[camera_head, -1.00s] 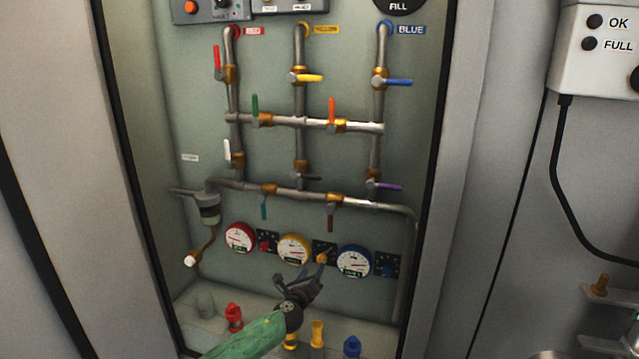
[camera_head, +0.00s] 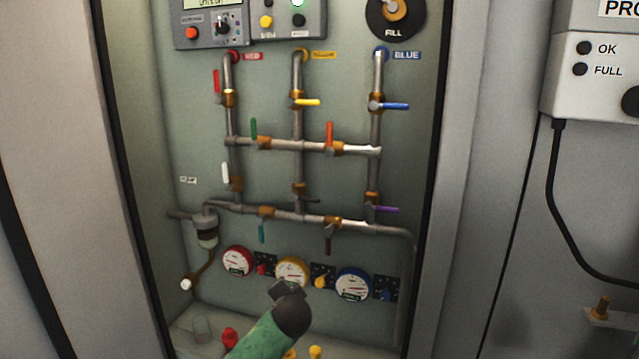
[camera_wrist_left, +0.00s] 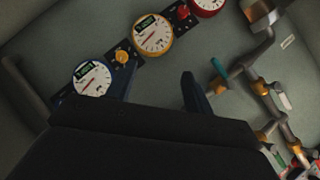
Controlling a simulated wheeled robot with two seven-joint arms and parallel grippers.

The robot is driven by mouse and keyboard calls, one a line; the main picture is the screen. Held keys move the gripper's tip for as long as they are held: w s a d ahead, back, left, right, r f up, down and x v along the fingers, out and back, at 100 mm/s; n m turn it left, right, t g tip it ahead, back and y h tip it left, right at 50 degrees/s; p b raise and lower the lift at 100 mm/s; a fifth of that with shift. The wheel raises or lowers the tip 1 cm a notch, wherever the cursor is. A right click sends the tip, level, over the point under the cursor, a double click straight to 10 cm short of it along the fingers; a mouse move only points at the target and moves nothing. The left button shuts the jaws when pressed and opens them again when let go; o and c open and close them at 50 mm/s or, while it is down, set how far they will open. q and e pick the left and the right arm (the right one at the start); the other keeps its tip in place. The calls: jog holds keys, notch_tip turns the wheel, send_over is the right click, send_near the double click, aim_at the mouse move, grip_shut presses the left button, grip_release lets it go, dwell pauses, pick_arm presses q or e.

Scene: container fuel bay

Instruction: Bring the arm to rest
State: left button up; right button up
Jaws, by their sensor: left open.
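My left arm, with its green sleeve, comes up from the bottom of the head view. My left gripper (camera_head: 287,288) is a dark block in front of the yellow-rimmed gauge (camera_head: 291,271); its fingers are hard to make out there. In the left wrist view the gripper (camera_wrist_left: 158,82) shows two dark fingers spread apart with nothing between them. The yellow gauge (camera_wrist_left: 152,34) and blue gauge (camera_wrist_left: 92,78) lie beyond the fingers. My right gripper is in neither view.
A pipe grid with coloured valve handles fills the cabinet, including a teal handle (camera_head: 262,232) and a purple handle (camera_head: 386,209). The red gauge (camera_head: 238,261) and blue gauge (camera_head: 353,284) flank the arm. A red cap (camera_head: 229,338) stands low in front.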

pick_arm(q)
jog(key=s+a+f+n+g+h, duration=0.1)
jog(key=s+f, duration=0.7)
jog(key=s, duration=0.9)
jog(key=s+a+f+n+g+h, duration=0.1)
jog(key=s+f+g, duration=0.5)
jog(key=s, duration=1.1)
jog(key=s+a+f+n+g+h, duration=0.1)
jog(key=s+a+f+n+g, duration=0.2)
jog(key=s+f, duration=0.7)
jog(key=s+n, duration=0.2)
jog(key=s, duration=0.4)
jog(key=shift+s+a+g+h, duration=0.3)
jog(key=shift+s+a+g, duration=0.05)
jog(key=shift+s+g, duration=0.05)
